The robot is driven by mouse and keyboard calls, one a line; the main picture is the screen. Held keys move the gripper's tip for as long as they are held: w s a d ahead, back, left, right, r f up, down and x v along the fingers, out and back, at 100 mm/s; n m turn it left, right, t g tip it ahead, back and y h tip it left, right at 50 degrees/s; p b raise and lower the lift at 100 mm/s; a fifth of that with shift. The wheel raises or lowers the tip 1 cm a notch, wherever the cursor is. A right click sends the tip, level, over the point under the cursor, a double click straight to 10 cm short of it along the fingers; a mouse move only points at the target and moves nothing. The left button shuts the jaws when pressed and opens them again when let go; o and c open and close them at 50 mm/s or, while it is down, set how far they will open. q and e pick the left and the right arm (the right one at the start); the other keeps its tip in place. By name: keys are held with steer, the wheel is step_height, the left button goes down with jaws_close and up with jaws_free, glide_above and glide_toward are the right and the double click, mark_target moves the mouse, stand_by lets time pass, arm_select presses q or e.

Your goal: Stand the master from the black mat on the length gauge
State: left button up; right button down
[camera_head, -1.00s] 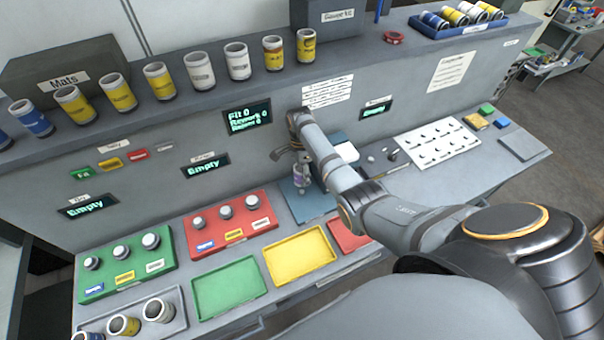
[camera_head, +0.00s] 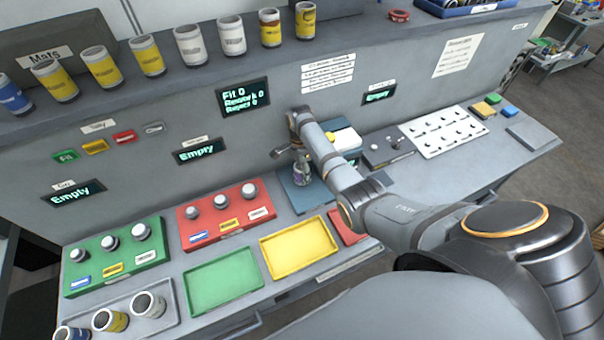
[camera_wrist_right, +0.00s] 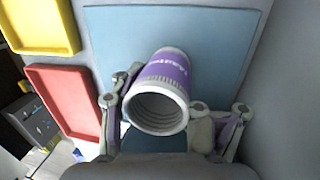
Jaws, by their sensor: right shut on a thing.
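My right gripper (camera_head: 300,168) is shut on the master, a purple-and-white threaded cylinder (camera_wrist_right: 168,85). In the right wrist view its open, threaded end faces the camera, with the fingers (camera_wrist_right: 175,125) on either side. In the head view the master (camera_head: 302,178) looks small and roughly upright, partly hidden by the gripper. It is over a blue mat (camera_head: 293,197), also behind it in the wrist view (camera_wrist_right: 220,45); I cannot tell whether they touch. No black mat is plain to see. I cannot surely pick out the length gauge. My left gripper is not in view.
A grey block with small pins (camera_head: 385,152) and a white board (camera_head: 445,132) lie right of my right arm. Yellow (camera_head: 262,268), green (camera_head: 195,300) and red (camera_head: 345,232) trays line the bench front. Cans stand on the shelf (camera_head: 215,72) above.

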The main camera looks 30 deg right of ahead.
steer(key=shift+f, duration=0.4)
steer(key=shift+f, duration=0.1)
stand_by(0.3)
steer(key=shift+c, duration=0.8)
jaws_free()
steer(key=r, duration=0.4)
steer(key=w+r, duration=0.1)
steer(key=r, duration=0.3)
steer(key=w+r, duration=0.1)
steer(key=r, duration=0.3)
steer(key=shift+w+d, duration=0.1)
steer(key=shift+d, duration=0.2)
